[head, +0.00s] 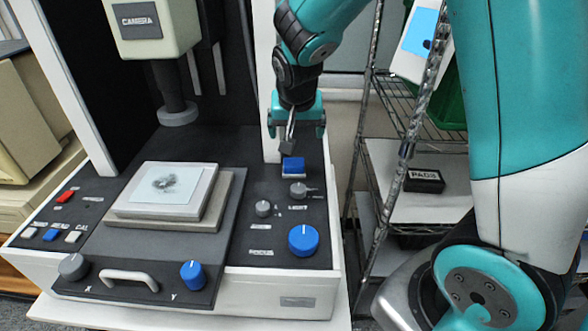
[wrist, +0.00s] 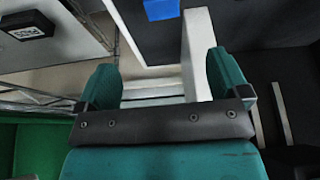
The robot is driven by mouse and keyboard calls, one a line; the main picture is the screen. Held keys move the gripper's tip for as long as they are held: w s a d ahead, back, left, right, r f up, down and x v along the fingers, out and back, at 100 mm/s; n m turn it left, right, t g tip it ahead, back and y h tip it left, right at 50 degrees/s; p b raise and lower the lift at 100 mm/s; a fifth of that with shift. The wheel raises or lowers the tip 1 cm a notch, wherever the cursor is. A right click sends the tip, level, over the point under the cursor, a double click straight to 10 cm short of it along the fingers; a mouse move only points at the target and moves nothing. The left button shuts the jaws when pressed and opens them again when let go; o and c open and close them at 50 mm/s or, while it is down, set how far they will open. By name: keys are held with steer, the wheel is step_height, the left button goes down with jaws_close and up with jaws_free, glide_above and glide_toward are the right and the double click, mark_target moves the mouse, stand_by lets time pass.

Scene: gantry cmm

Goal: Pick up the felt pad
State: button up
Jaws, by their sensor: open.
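A small blue block (head: 293,164) with a pale lower edge sits at the back right of the machine's panel. It may be the felt pad, but I cannot tell it from a button. A blue patch, apparently the same block (wrist: 160,8), is cut by the top edge of the wrist view. My gripper (head: 297,128) hangs above and slightly behind it in the picture, apart from it. In the wrist view my gripper (wrist: 165,82) has its two teal fingers wide apart, with nothing held between them.
A white post (wrist: 197,50) shows between and beyond the fingers. A machine bed (head: 225,205) carries a plate with a pale sheet. Blue knobs (head: 303,240) and small grey switches (head: 263,208) stand on the panel.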

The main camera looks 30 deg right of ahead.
steer(key=p, duration=0.2)
glide_toward(294, 162)
steer(key=x, duration=0.5)
steer(key=shift+d, duration=0.3)
steer(key=shift+a+p+x, duration=0.15)
steer(key=shift+p+x, duration=0.25)
steer(key=shift+x, duration=0.95)
steer(key=shift+a+p+x, duration=0.15)
steer(key=shift+p+x, duration=0.25)
steer(key=shift+x, duration=0.95)
steer(key=c, duration=1)
step_height(294, 162, up, 7)
steer(key=shift+a+f+b, duration=0.1)
steer(key=shift+a+b, duration=0.05)
steer(key=shift+b, duration=1)
steer(key=s+a+b, duration=0.1)
steer(key=s+a, duration=0.2)
steer(key=s, duration=0.2)
steer(key=s+a+b, duration=0.2)
steer(key=s, duration=0.2)
steer(key=s+a+b, duration=0.2)
steer(key=s+a, duration=0.1)
steer(key=s, duration=0.2)
steer(key=shift+s+a, duration=0.5)
steer(key=shift+s, duration=0.2)
steer(key=shift+o, duration=0.3)
